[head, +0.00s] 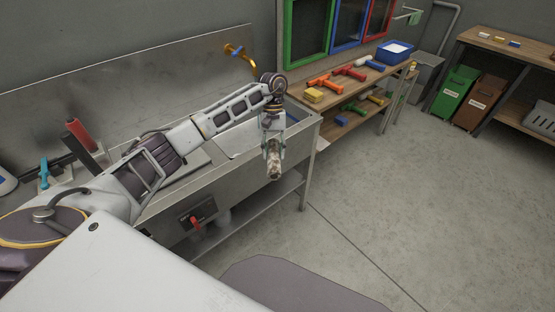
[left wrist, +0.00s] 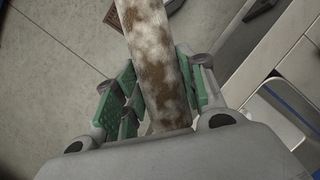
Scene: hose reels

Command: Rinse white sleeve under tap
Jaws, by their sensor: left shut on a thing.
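My left gripper (head: 273,145) is shut on the white sleeve (head: 274,163), a roller sleeve with brown stains, in front of the steel sink's front wall near its right end. In the left wrist view the sleeve (left wrist: 155,60) runs up between the green finger pads of my left gripper (left wrist: 155,95), its surface mottled white and brown. The brass tap (head: 240,55) is on the wall behind the sink (head: 240,150), beyond and to the left of the gripper. My arm hides part of the basin. My right gripper is not in view.
A wooden bench (head: 345,90) right of the sink holds red and orange tools, a yellow block and a blue tray (head: 394,52). Green (head: 455,90) and brown (head: 480,102) bins stand farther right. A red valve handle (head: 195,222) is on the sink front. The floor at right is clear.

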